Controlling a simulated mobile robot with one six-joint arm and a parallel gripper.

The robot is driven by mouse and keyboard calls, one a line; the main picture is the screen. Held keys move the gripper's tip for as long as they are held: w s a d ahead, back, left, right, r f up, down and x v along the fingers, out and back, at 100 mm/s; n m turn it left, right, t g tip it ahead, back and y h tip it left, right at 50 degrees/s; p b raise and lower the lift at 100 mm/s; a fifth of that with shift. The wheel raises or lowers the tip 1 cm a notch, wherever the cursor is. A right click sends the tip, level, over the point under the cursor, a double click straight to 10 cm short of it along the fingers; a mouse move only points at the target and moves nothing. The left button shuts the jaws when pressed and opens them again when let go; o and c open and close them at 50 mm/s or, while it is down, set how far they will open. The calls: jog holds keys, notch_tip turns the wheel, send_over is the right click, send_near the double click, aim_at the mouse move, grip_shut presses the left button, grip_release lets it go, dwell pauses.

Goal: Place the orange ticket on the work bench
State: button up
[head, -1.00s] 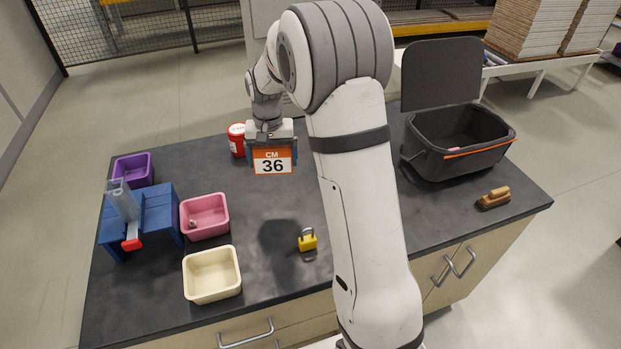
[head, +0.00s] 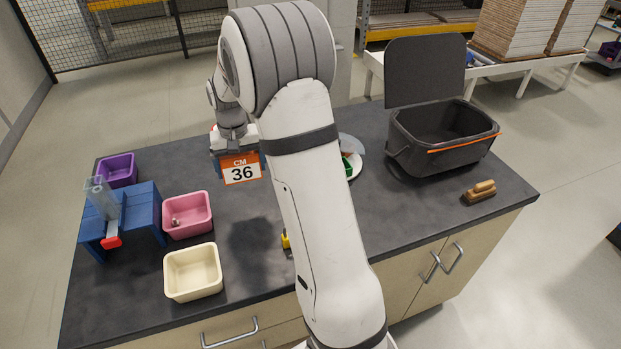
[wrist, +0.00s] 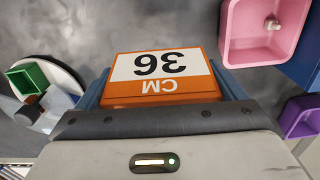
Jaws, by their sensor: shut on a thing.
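The orange ticket (head: 241,170) has an orange top band marked CM and a white part with the number 36. My gripper (head: 238,156) is shut on it and holds it above the dark top of the work bench (head: 240,228). In the wrist view the ticket (wrist: 160,78) shows upside down between the blue fingers of my gripper (wrist: 165,100). In the head view my arm hides part of the bench behind and to the right of the ticket.
A pink bin (head: 188,215), a cream bin (head: 193,272), a purple bin (head: 118,170) and a blue stand (head: 140,215) fill the bench's left. A black lidded box (head: 440,140) and a brush (head: 480,192) are right. A yellow padlock (head: 286,240) is partly hidden by my arm.

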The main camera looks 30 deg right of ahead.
jog(key=shift+n, duration=0.3)
jog(key=d+f, duration=0.2)
jog(key=s+d+f, duration=0.1)
jog(key=f, duration=0.2)
jog(key=d+f, duration=0.2)
jog(key=shift+s+d+f+b, duration=0.3)
jog(key=shift+f+b, duration=0.05)
jog(key=shift+f, duration=2.4)
jog(key=o, duration=0.7)
jog(key=shift+r, duration=0.1)
